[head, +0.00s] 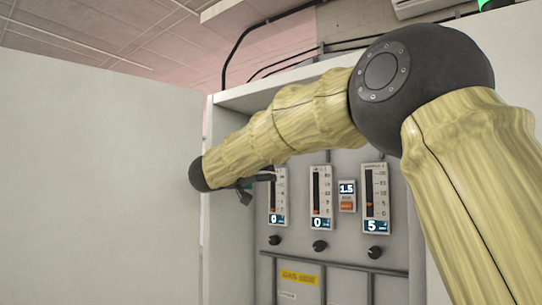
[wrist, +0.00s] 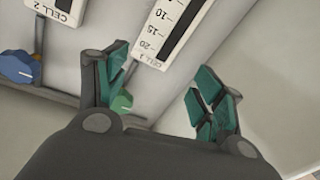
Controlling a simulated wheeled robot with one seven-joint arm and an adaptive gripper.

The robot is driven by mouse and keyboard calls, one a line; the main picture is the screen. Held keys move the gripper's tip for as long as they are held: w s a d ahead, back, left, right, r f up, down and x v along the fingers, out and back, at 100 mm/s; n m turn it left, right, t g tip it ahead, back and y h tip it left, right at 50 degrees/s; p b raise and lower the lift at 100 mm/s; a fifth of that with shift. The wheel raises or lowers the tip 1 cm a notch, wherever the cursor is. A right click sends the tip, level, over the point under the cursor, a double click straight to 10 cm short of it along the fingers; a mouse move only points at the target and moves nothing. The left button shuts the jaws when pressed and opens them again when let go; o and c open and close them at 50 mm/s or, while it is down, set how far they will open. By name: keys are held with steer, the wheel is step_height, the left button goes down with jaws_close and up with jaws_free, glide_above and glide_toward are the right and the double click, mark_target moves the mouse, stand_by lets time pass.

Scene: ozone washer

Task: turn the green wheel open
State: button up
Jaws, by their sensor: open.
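The green wheel (wrist: 122,103) is a small round knob in the wrist view, low on the panel by the end of a scale marked CELL 1. It shows just beside my gripper's left finger, which partly covers it. My gripper (wrist: 160,82) is open, with its green-padded fingers spread and nothing between them. The wheel lies at the left finger, not centred between the two. In the head view my gripper (head: 245,190) shows small and dark in front of the cabinet's left side. The green wheel cannot be made out in the head view.
A blue knob (wrist: 18,68) sits left of the green wheel, near the CELL 2 scale (wrist: 67,8). In the head view, gauges (head: 320,198) and black knobs (head: 319,246) line the cabinet. An open white door panel (head: 95,190) stands at left.

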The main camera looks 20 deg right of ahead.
steer(key=s+r+m, duration=0.1)
steer(key=s+r, duration=0.3)
steer(key=r, duration=0.7)
steer(key=shift+w+a+p+x, duration=0.15)
steer(key=shift+p+x, duration=1.2)
steer(key=shift+x, duration=1.25)
steer(key=shift+w+a+p+x, duration=0.1)
steer(key=shift+p+x, duration=1.25)
steer(key=shift+x, duration=1.2)
steer(key=shift+r, duration=0.1)
steer(key=shift+g, duration=0.3)
steer(key=c, duration=1)
